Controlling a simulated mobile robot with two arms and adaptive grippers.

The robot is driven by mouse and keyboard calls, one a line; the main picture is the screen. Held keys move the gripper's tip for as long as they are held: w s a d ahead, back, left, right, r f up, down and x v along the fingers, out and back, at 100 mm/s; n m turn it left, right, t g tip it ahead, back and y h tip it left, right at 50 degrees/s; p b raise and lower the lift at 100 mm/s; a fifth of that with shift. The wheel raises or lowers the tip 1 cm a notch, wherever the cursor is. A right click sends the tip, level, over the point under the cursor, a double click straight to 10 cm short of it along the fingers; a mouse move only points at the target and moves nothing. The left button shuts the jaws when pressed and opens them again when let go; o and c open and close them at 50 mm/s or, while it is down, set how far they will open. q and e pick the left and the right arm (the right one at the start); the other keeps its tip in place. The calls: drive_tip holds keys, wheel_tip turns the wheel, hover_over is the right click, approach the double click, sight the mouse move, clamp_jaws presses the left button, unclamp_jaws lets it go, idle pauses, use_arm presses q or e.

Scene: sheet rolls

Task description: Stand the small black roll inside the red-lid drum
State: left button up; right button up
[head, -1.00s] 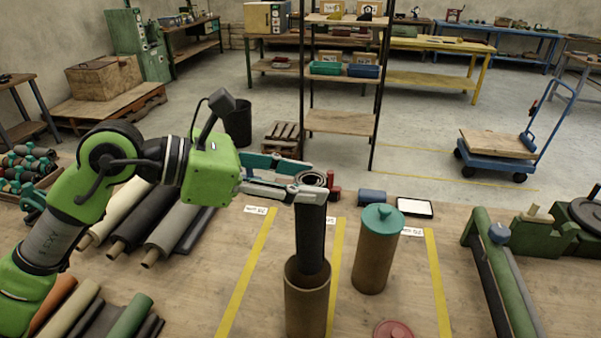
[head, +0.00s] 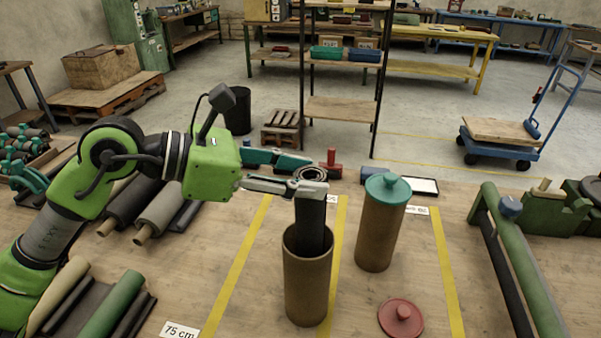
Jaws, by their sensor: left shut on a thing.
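The small black roll (head: 311,217) stands upright with its lower part inside the open brown drum (head: 307,283). Its upper part rises above the drum's rim, and the lower end is hidden. My left gripper (head: 311,183) is shut on the roll near its top end. The red lid (head: 401,317) lies on the table to the right of the open drum, knob up. A second brown drum (head: 379,235) with a teal lid (head: 388,187) on it stands behind and to the right. My right gripper is not in view.
Several rolls (head: 150,212) lie at the left, and more (head: 92,303) lie at the front left. Yellow tape lines (head: 236,267) divide the table. A green roller frame (head: 520,257) stands at the right. A red tool (head: 331,163) stands behind the gripper.

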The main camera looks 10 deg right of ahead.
use_arm(q)
drive_tip(key=shift+f+b, duration=3.1)
drive_tip(key=shift+f, duration=0.5)
drive_tip(key=o, duration=1.6)
drive_tip(key=shift+o, duration=0.2)
drive_tip(key=shift+f, duration=0.15)
approach(301, 212)
drive_tip(key=shift+w+a+f, duration=0.35)
drive_tip(key=shift+w+a, duration=0.4)
